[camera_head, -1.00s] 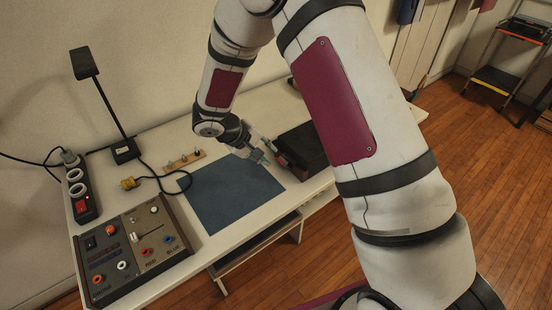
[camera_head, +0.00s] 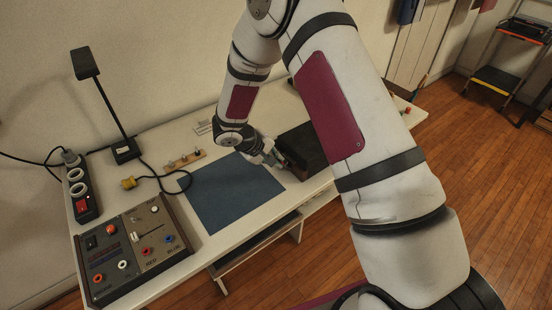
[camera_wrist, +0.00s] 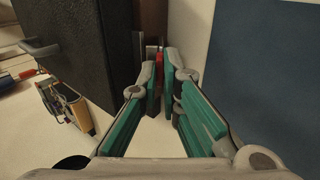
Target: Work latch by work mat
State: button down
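A black case (camera_head: 308,153) stands on the table, just right of the blue work mat (camera_head: 232,195). In the wrist view the case (camera_wrist: 75,40) fills the upper left and the mat (camera_wrist: 265,70) the right. A small red part with grey metal beside it, seemingly the latch (camera_wrist: 159,66), shows at the case's side. My gripper (camera_head: 277,160) is at the case's near left side. In the wrist view its green-padded fingers (camera_wrist: 160,76) come close together, the red part showing in the narrow gap. I cannot tell whether they touch it.
A control panel (camera_head: 128,250), a power strip (camera_head: 82,190) and a desk lamp (camera_head: 104,95) stand at the left. A wooden strip with small metal pieces (camera_head: 184,160) lies behind the mat. The mat is bare.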

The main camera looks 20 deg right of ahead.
jog(key=shift+d, duration=0.1)
jog(key=shift+w+d+r+y, duration=0.1)
jog(key=shift+d+r+y, duration=0.2)
jog(key=shift+d+y, duration=0.25)
jog(key=shift+w+d+r+g+y, duration=0.2)
jog(key=shift+g+y, duration=0.2)
jog(key=shift+y, duration=0.45)
jog(key=c, duration=1.8)
grip_release()
jog(key=v, duration=1.2)
